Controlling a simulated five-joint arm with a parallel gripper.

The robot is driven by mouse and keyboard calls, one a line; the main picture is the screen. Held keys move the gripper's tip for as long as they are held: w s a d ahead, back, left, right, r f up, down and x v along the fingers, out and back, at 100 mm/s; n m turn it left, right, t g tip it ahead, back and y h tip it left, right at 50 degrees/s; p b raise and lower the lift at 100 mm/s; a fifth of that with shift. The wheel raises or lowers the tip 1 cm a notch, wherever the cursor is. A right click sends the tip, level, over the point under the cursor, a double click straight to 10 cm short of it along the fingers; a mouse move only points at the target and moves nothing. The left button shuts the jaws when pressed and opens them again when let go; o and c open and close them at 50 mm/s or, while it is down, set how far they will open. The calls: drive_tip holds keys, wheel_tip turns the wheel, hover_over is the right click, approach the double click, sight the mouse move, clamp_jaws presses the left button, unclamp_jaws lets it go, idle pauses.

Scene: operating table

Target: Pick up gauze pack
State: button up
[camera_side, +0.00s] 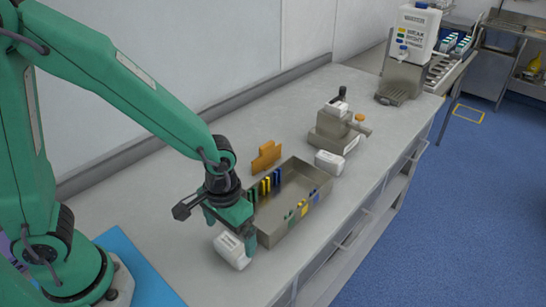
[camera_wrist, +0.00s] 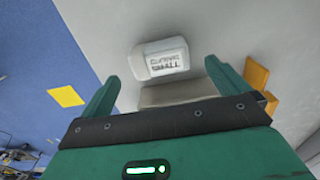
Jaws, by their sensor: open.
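A white, rounded pack with dark print, which I take as the gauze pack (camera_side: 231,252), lies on the table at the near end of the metal tray. It also shows in the wrist view (camera_wrist: 160,57), label facing the camera; the print is not clearly readable. My gripper (camera_side: 229,230) is open, with its fingers pointing down just above and around the pack's far side. In the wrist view the pack lies between and beyond the two fingertips (camera_wrist: 161,72), with no contact visible. A second white pack (camera_side: 329,163) lies beyond the tray.
The metal tray (camera_side: 311,208) with coloured inserts is right beside my gripper. An orange block (camera_side: 266,157) stands behind it. A grey metal device (camera_side: 336,130) and a white dispenser (camera_side: 410,35) stand farther off. The table's front edge is close on the right.

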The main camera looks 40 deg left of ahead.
sight(231, 244)
drive_tip(key=shift+f, duration=2.55)
drive_tip(key=c, duration=1)
drive_tip(key=shift+d+r, duration=0.1)
drive_tip(key=shift+r, duration=0.05)
drive_tip(key=shift+r, duration=0.95)
drive_tip(key=shift+s+d+r, duration=0.15)
drive_tip(key=shift+r, duration=0.5)
drive_tip(key=shift+s+d+r, duration=0.1)
drive_tip(key=shift+s+r, duration=0.05)
drive_tip(key=shift+r, duration=0.45)
drive_tip(key=s+d+r, duration=0.2)
drive_tip(key=s, duration=0.1)
drive_tip(key=s+d+r, duration=0.2)
drive_tip(key=s, duration=0.1)
drive_tip(key=s+d+r, duration=0.1)
drive_tip(key=s+r, duration=0.1)
drive_tip(key=s, duration=0.1)
drive_tip(key=shift+s+d+r, duration=0.1)
drive_tip(key=shift+d+r, duration=0.1)
drive_tip(key=shift+d, duration=0.2)
